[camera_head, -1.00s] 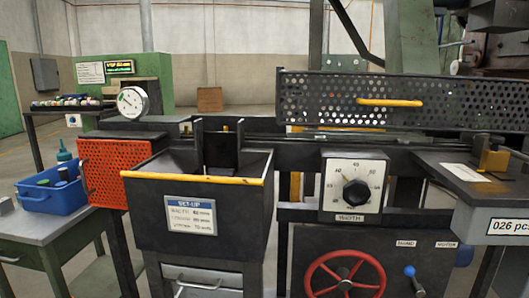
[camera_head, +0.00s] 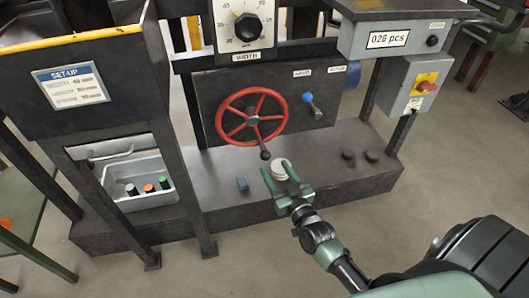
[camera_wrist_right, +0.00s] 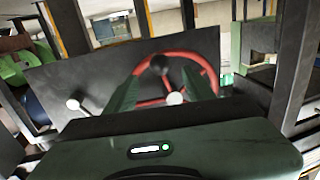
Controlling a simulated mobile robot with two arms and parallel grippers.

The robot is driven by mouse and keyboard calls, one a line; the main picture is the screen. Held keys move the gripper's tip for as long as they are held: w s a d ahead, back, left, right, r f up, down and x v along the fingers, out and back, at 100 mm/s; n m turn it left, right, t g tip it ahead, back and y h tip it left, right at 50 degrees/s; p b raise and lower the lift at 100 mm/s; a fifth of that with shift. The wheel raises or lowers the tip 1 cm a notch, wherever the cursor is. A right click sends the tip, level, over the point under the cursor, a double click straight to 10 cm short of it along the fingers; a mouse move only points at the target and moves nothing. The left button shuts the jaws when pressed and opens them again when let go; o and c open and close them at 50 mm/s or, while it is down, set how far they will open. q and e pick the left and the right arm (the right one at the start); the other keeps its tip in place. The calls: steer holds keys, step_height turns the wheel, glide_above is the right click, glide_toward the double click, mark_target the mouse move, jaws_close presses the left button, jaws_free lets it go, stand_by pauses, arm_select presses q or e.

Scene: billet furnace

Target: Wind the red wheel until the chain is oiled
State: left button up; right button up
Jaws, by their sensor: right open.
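The red wheel (camera_head: 253,120) is on the front of a dark panel, with a black crank knob (camera_head: 265,154) at its bottom. My right gripper (camera_head: 279,178) is open and empty, just below and in front of the knob. In the right wrist view the red wheel (camera_wrist_right: 207,70) and the black knob (camera_wrist_right: 159,64) show ahead, the knob between the two green fingers (camera_wrist_right: 160,92) in the picture but apart from them. My left gripper is out of view. I cannot make out the chain.
A lever with a blue knob (camera_head: 309,98) is right of the wheel. A pale round thing (camera_head: 282,168) is just behind my right fingers. A dark base (camera_head: 225,170) runs below the panel. A grey box with a red switch (camera_head: 426,86) is at right. Floor in front is clear.

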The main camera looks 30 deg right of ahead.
mark_target(268, 159)
steer(key=shift+w+n, duration=0.15)
steer(key=shift+n, duration=0.25)
steer(key=w+b, duration=0.1)
steer(key=w, duration=0.4)
steer(key=shift+d, duration=0.1)
steer(key=shift+w+b, duration=0.4)
steer(key=shift+w, duration=0.8)
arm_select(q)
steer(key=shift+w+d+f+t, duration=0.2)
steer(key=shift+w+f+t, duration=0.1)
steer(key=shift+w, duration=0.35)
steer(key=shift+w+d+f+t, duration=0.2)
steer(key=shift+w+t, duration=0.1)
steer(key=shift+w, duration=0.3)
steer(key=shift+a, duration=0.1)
arm_select(e)
steer(key=shift+d, duration=0.1)
jaws_close()
